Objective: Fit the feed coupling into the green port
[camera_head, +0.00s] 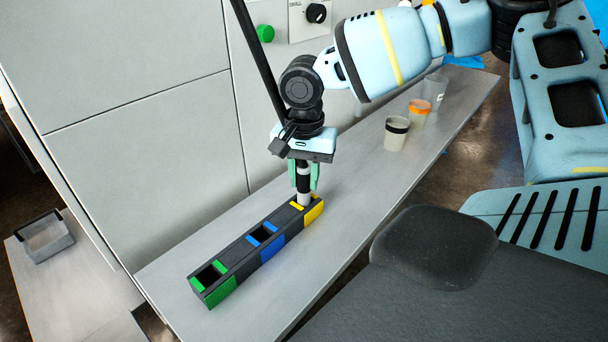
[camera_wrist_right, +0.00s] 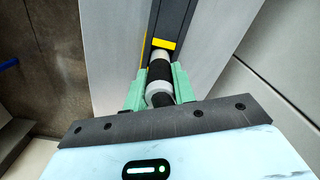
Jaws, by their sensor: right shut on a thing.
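The feed coupling (camera_head: 303,183), grey with a black band, is upright between the green fingers of my right gripper (camera_head: 304,178), which is shut on it. In the right wrist view the coupling (camera_wrist_right: 159,78) sits between both fingers (camera_wrist_right: 158,88). Its lower end is at the yellow port (camera_head: 311,209) of the long dark port block (camera_head: 238,257); how deep it sits there is hidden. The green port (camera_head: 209,275) is at the block's near left end, open and empty. The blue port (camera_head: 264,236), in the middle, also looks empty. My left gripper is not in view.
The block lies on a grey bench (camera_head: 345,215) along a panelled wall. A dark slanting pole or hose (camera_head: 258,62) passes behind the gripper. Cups (camera_head: 396,133) stand farther right on the bench. A grey tray (camera_head: 46,238) is at the lower left. A green knob (camera_head: 265,33) is on the wall.

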